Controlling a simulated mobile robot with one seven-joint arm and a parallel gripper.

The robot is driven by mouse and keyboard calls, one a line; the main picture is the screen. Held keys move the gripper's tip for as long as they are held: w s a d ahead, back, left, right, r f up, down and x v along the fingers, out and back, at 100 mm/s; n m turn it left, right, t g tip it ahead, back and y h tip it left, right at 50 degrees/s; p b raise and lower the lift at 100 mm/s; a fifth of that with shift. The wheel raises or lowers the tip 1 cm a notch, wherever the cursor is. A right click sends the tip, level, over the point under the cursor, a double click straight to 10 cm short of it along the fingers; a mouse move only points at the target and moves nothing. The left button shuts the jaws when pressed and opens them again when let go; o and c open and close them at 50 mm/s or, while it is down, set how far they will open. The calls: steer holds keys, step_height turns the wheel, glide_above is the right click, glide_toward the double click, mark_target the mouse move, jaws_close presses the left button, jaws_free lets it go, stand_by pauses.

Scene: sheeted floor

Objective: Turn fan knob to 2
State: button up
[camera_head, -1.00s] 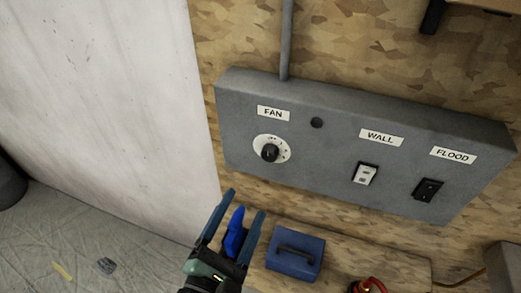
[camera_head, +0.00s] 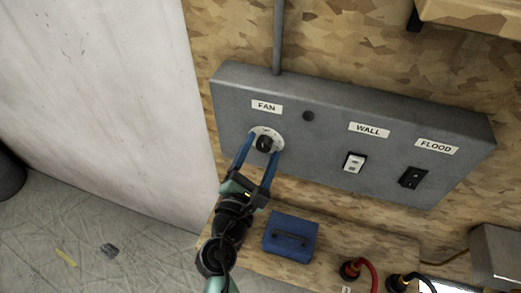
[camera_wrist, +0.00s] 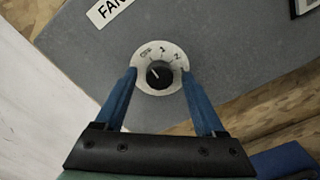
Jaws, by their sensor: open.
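The black fan knob (camera_head: 264,143) sits on a round white dial plate under the FAN label (camera_head: 266,106) on the grey panel. In the wrist view the knob (camera_wrist: 159,74) shows with dial marks OFF, 1, 2 and probably 3 from upper left to right. A pale pointer mark on the knob lies toward the upper left, near OFF. My gripper (camera_head: 259,150) is open, its two blue fingers on either side of the dial. In the wrist view the gripper (camera_wrist: 159,78) has the knob between its fingertips, with a gap on each side.
The grey panel (camera_head: 320,150) also carries a WALL switch (camera_head: 354,162) and a FLOOD switch (camera_head: 412,177) to the right. A blue box (camera_head: 291,236) with a handle sits on the wooden ledge below. Red and black cables (camera_head: 355,269) lie at lower right.

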jaws_close()
steer(key=shift+m+b, duration=0.3)
steer(key=shift+b, duration=0.05)
steer(key=m+b, duration=0.2)
steer(key=shift+f+m, duration=0.15)
steer(key=shift+m, duration=0.25)
steer(key=m+b, duration=0.3)
steer(key=m, duration=0.1)
steer(key=shift+m+b, duration=0.3)
steer(key=shift+b, duration=0.1)
steer(key=m+b, duration=0.3)
steer(key=m, duration=0.1)
steer(key=shift+f+b, duration=0.1)
steer(key=shift+b, duration=0.25)
steer(key=shift+m+b, duration=1.25)
steer(key=shift+m, duration=0.65)
steer(key=shift+r, duration=0.2)
